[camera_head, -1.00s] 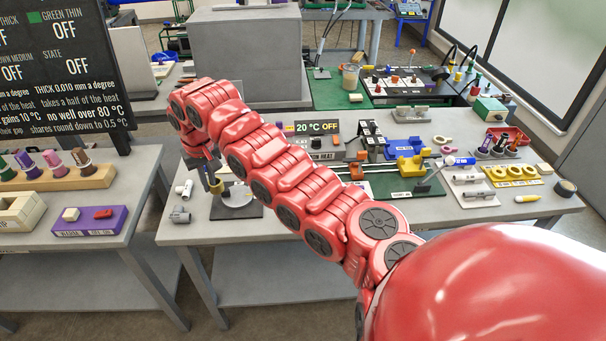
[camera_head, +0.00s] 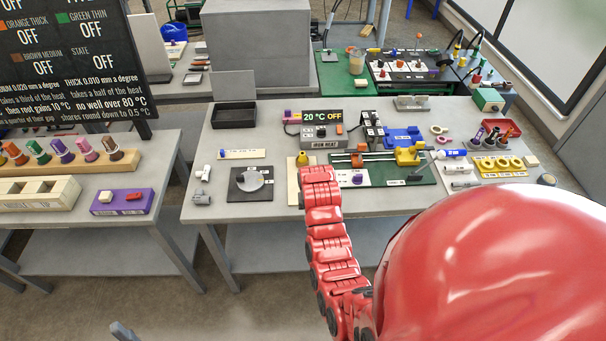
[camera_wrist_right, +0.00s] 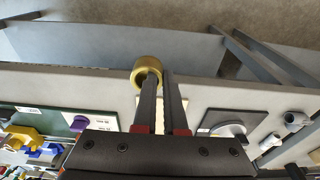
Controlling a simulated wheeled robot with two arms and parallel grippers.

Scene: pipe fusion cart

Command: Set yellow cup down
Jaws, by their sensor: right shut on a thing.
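The small yellow cup (camera_wrist_right: 139,75) is at the fingertips of my right gripper (camera_wrist_right: 160,76) in the right wrist view. The gripper is shut on its rim, with one finger over the opening and the other along the wall. In the head view the yellow cup (camera_head: 302,158) shows just past the end of my red right arm, above or on a cream strip (camera_head: 293,187). The arm hides most of the gripper there. I cannot tell whether the cup touches the strip. My left gripper is not in view.
A black plate with a pale disc (camera_head: 234,195) lies left of the cream strip. A green board with rails (camera_head: 420,178) lies to the right. Behind are a heater box (camera_head: 321,143) reading 20 °C OFF and a black tray (camera_head: 234,116). White fittings (camera_head: 201,197) lie at the left edge.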

